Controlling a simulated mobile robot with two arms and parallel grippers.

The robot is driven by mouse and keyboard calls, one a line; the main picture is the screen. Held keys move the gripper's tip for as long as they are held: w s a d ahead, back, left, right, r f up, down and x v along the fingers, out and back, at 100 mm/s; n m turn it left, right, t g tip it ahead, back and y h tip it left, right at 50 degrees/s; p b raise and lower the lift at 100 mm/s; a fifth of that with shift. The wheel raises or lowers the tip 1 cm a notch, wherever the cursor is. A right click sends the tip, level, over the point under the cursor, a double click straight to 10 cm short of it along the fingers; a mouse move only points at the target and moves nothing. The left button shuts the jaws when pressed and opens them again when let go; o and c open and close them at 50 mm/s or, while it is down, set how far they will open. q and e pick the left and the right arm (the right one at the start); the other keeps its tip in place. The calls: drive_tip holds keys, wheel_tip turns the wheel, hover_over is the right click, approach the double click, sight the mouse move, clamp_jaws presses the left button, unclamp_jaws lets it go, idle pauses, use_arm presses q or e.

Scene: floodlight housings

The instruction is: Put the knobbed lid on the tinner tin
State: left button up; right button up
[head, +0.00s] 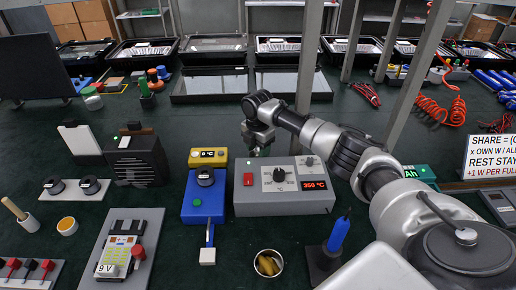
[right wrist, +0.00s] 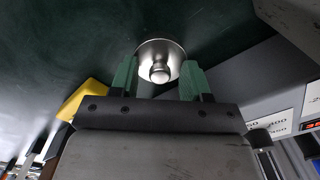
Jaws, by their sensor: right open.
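The knobbed lid (right wrist: 160,50) is a round silver disc with a ball knob, lying on the dark green mat in the right wrist view. My right gripper (right wrist: 159,76) is open, its green fingertips on either side of the knob with nothing held. In the head view the right gripper (head: 257,148) is behind the grey soldering station, and the lid is hidden or too small to make out. A small round container with orange contents (head: 67,226) stands at the left; it may be the tinner tin, but I cannot tell for sure. My left gripper is not in view.
A round cup of brass-coloured wool (head: 268,263) is at the front. A black speaker-like box (head: 138,163) stands left. Open mat lies behind the station.

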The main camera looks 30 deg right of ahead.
sight(258, 149)
wheel_tip(258, 149, up, 12)
drive_tip(key=shift+r, duration=0.15)
idle(0.3)
idle(0.4)
